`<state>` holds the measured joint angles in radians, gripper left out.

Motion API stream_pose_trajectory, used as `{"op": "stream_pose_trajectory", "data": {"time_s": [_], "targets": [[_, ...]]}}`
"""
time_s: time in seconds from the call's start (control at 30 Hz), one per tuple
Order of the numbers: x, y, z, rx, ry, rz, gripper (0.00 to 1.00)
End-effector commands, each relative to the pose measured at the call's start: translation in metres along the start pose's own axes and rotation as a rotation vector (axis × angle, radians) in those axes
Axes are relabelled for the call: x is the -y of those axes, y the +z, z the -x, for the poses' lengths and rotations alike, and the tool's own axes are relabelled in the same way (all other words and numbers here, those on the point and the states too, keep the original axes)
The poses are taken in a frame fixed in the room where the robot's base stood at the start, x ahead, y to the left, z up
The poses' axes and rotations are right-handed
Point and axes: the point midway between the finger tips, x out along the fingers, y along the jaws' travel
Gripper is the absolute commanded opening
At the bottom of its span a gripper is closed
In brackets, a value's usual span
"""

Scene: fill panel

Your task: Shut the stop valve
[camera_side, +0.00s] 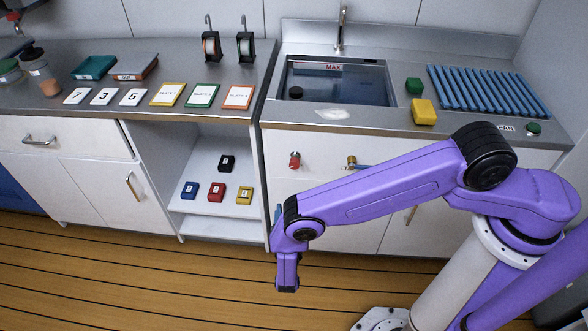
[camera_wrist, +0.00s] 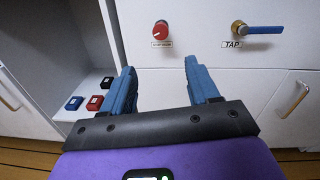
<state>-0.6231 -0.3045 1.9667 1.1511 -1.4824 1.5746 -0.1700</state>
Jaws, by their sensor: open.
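A red round knob (camera_wrist: 160,30) with a white mark is on the white panel below the sink, over a small label I cannot read. It also shows in the side view (camera_side: 294,160). To its right is a brass fitting with a blue lever (camera_wrist: 262,30) lying horizontal, over a label reading TAP. In the side view the brass fitting (camera_side: 352,162) sits just above my arm. My gripper (camera_wrist: 158,68) is open and empty, with its blue fingers pointing at the panel. The knob is ahead of the gap between the fingers, apart from them.
The sink basin (camera_side: 335,82) marked MAX is above the panel. A shelf (camera_side: 215,208) at left holds black, blue, red and yellow boxes. Coloured cards (camera_side: 203,95) and number tiles lie on the left counter. The yellow block (camera_side: 424,112) sits right of the sink. The floor before the panel is clear.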

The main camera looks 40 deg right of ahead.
Motion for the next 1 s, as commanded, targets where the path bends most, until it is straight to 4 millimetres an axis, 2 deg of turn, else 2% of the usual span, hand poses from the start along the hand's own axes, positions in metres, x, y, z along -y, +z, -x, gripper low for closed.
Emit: {"op": "stream_pose_trajectory", "data": {"time_s": [0.7,1.0], "targets": [[0.002,0.000,-0.130,-0.002,-0.007,-0.002,0.60],[0.002,0.000,-0.161,-0.002,-0.005,-0.002,0.60]]}}
